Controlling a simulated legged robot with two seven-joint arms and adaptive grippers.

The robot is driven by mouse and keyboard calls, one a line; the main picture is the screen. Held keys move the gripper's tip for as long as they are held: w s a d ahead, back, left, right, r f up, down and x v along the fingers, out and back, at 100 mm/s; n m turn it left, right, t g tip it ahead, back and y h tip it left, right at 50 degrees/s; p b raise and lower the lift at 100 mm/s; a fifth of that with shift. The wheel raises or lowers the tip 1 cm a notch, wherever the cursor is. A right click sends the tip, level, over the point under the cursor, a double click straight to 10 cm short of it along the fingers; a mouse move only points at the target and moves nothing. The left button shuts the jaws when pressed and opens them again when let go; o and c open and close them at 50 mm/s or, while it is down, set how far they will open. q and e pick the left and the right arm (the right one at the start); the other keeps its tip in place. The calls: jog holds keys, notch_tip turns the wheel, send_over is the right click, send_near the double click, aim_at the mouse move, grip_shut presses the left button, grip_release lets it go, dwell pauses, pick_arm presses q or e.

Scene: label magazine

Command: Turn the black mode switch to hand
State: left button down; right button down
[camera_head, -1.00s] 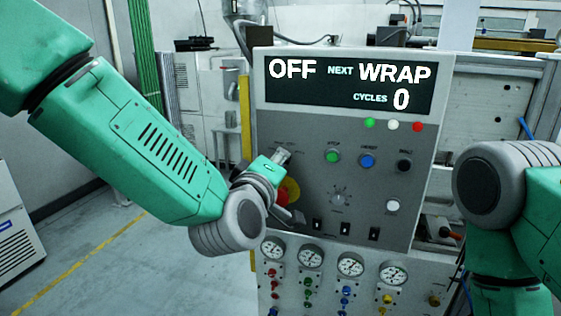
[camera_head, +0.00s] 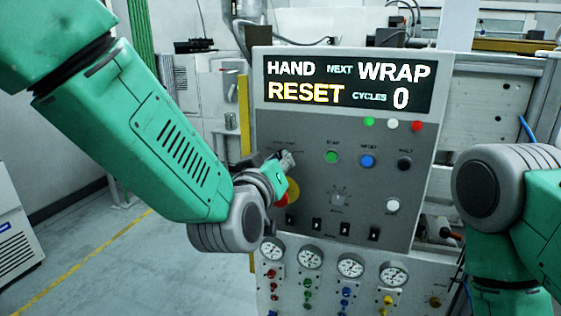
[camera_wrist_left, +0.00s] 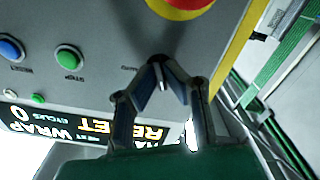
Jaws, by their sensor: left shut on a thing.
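The black mode switch (camera_wrist_left: 160,60) is on the upper left of the grey control panel (camera_head: 310,190). My left gripper (camera_wrist_left: 160,72) is shut on it, and the fingers hide most of it. In the head view my left gripper (camera_head: 285,160) is against the panel, and the switch is hidden behind it. The display (camera_head: 348,84) reads HAND, NEXT WRAP, RESET and CYCLES 0. Part of my right arm shows at the right edge, but its gripper is out of view.
A red and yellow emergency stop (camera_wrist_left: 180,8) is close to the left gripper. Green (camera_head: 332,157), blue (camera_head: 367,161) and black (camera_head: 404,164) buttons are to the right. A dial (camera_head: 339,198) and small rocker switches are lower. Gauges (camera_head: 310,257) and knobs line the bottom.

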pick_arm(q)
jog(key=shift+r, duration=0.2)
dwell(0.4)
jog(key=c, duration=1.7)
grip_release()
jog(key=shift+f+m, duration=0.1)
jog(key=shift+m, duration=0.2)
jog(key=shift+s+a, duration=0.15)
jog(key=shift+s, duration=0.2)
jog(key=v, duration=1.1)
